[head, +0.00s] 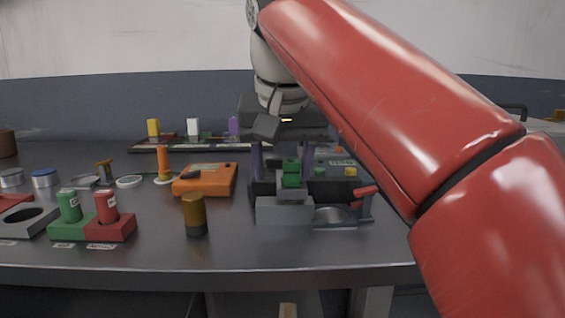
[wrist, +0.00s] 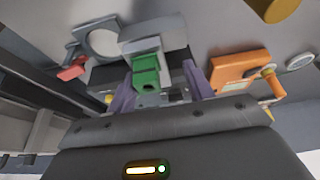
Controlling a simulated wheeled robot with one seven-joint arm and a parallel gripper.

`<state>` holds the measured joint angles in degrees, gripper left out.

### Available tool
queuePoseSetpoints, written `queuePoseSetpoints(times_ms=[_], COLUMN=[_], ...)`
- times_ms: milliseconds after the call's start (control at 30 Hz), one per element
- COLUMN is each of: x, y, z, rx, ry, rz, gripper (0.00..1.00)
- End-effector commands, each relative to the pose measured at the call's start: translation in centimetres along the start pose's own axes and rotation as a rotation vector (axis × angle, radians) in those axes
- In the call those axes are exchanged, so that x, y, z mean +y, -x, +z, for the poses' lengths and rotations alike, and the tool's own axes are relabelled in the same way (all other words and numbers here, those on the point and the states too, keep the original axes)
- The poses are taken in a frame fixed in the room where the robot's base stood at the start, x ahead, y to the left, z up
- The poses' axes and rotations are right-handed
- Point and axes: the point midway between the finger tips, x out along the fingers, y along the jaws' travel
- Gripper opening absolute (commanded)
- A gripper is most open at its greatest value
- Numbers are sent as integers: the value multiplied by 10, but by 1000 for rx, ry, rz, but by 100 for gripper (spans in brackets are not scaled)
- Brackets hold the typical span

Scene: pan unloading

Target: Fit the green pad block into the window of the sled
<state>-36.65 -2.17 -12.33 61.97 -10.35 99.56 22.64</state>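The green pad block (head: 291,173) is a stepped green piece on a light grey fixture (head: 284,209), right of the table's middle. It also shows in the wrist view (wrist: 146,72), beside a grey upright part (wrist: 152,36). My gripper (head: 283,170) is above the fixture, pointing down. Its two purple fingers stand wide apart on either side of the green block, with clear gaps. In the wrist view the gripper (wrist: 160,80) is open and holds nothing. I cannot tell for sure which grey part is the sled, and no window is clearly visible.
A red-handled clamp (head: 365,191) and a round grey recess (head: 334,215) are right of the fixture. A dark-yellow cylinder (head: 194,214) and an orange box (head: 205,180) stand left. Green and red cans (head: 106,207) sit in holders farther left. The front table strip is clear.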

Motion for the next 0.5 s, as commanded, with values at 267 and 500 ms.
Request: queuePoseSetpoints(times_ms=[267,500], x=[-1,0], y=[16,59], z=[-1,-2], rx=[0,2], ry=[1,0], rz=[0,-1], gripper=[52,52])
